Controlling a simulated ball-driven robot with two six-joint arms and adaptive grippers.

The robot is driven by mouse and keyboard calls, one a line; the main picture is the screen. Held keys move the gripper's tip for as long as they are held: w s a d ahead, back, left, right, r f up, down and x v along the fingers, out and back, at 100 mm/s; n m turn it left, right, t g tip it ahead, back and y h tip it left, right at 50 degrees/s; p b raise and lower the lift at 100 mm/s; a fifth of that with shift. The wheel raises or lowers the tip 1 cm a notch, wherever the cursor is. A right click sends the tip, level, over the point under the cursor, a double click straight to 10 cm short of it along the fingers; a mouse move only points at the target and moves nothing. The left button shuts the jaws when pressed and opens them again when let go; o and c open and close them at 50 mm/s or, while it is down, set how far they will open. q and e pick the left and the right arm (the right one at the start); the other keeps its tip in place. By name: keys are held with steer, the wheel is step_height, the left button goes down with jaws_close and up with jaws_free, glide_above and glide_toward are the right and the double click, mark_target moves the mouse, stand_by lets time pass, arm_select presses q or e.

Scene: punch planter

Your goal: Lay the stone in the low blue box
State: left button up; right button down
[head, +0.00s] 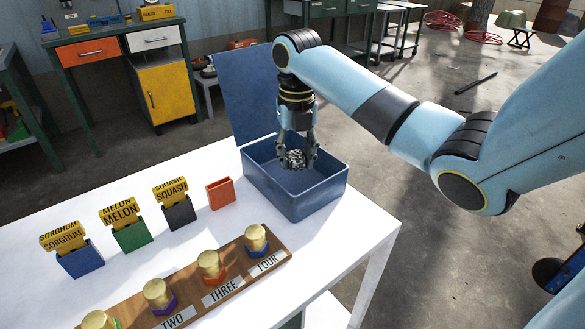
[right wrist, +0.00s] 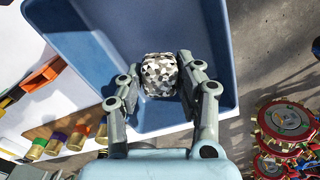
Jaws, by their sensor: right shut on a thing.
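The stone (head: 296,159) is a small lump with a black, white and grey speckle. My right gripper (head: 297,153) points down and is shut on it. The gripper holds the stone inside the opening of the low blue box (head: 312,205), towards its back side. The right wrist view shows the stone (right wrist: 159,75) between the two fingers (right wrist: 160,82), with the blue box floor (right wrist: 110,50) around it. I cannot tell whether the stone touches the floor. The blue lid (head: 240,92) stands open behind the box. My left gripper is not in view.
The box stands at the white table's (head: 352,240) far right corner. Left of it are a small orange holder (head: 220,194) and several holders with yellow name cards (head: 122,213). A wooden rack (head: 190,290) with gold-topped pieces lies in front.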

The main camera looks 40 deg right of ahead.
mark_target(292, 182)
steer(key=shift+w+f, duration=0.4)
steer(key=shift+w, duration=0.2)
step_height(292, 182, down, 4)
steer(key=shift+b, duration=0.65)
steer(key=shift+r, duration=0.1)
steer(key=c, duration=0.9)
jaws_free()
step_height(292, 182, up, 12)
steer(key=p, duration=0.3)
